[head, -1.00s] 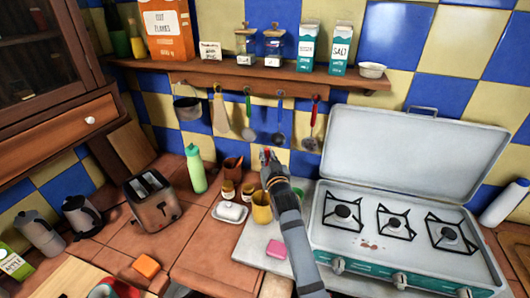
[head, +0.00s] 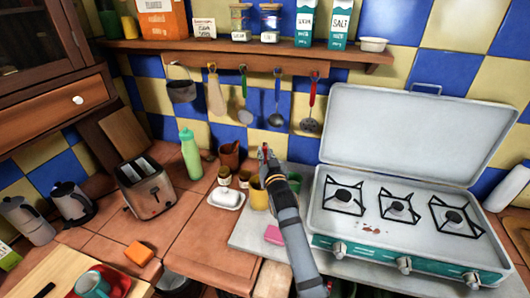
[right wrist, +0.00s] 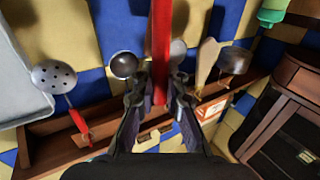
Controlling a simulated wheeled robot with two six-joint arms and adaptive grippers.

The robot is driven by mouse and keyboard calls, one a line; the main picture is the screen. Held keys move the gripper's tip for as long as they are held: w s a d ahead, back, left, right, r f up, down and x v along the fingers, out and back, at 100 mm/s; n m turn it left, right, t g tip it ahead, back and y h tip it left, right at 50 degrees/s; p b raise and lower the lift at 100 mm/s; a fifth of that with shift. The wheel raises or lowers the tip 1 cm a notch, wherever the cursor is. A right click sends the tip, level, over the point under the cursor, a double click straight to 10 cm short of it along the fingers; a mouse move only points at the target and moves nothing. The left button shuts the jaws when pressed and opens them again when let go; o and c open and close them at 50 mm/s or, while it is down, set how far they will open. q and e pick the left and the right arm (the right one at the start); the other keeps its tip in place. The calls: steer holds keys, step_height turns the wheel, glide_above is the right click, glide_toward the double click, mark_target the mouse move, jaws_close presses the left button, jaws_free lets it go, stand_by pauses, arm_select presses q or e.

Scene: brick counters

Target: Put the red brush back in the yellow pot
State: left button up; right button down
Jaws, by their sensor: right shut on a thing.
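My right gripper (head: 266,160) is shut on the red brush (right wrist: 161,45). In the right wrist view the brush's red shaft stands between the fingers (right wrist: 160,95) and runs out of the top of the picture. In the head view only a bit of red shows at the fingertips. The yellow pot (head: 258,198) stands on the counter, partly hidden by my right wrist, with the fingertips appearing above and beyond it. I cannot tell whether the brush touches the pot. My left gripper is not in view.
A white butter dish (head: 227,199), small jars (head: 224,176) and a brown pot (head: 229,154) stand close left of the yellow pot. A pink sponge (head: 273,235) lies in front. The open stove (head: 330,215) is to the right. Utensils hang behind (head: 276,118).

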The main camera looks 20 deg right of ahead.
steer(key=shift+f+b, duration=1.7)
steer(key=shift+f, duration=0.7)
steer(key=c, duration=1.3)
jaws_free()
steer(key=shift+r, duration=0.15)
step_height(320, 180, up, 10)
steer(key=shift+f, duration=0.1)
steer(key=shift+f, duration=0.1)
